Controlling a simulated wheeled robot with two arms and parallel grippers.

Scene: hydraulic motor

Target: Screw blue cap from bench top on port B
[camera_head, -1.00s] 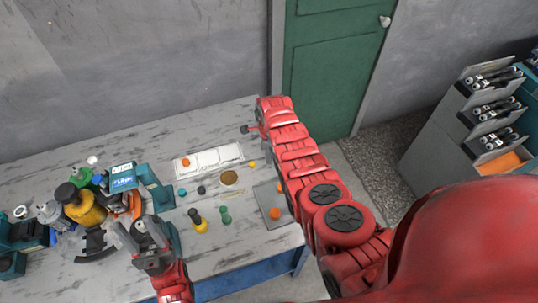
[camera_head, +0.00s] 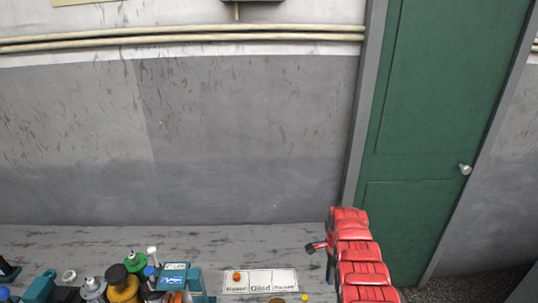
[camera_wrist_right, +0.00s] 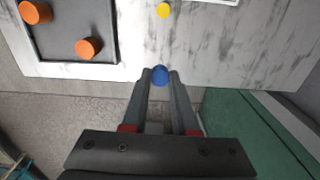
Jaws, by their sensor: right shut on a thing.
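My right gripper (camera_head: 316,247) is at the right of the bench, above its far right part. In the right wrist view, the gripper (camera_wrist_right: 158,80) is shut on a blue cap (camera_wrist_right: 160,75), which shows between its fingertips. The cap is hidden or too small to make out in the head view. A yellow and black body (camera_head: 124,290) stands at the lower left of the head view, partly cut off. I cannot tell which part carries port B. My left gripper is not in view.
The bench top (camera_head: 130,240) is clear along the wall. A white labelled tray (camera_head: 260,290) holds an orange cap (camera_head: 237,277). A teal box (camera_head: 174,270) stands left of it. The wrist view shows orange caps (camera_wrist_right: 89,48) on a grey tray and a yellow cap (camera_wrist_right: 164,9).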

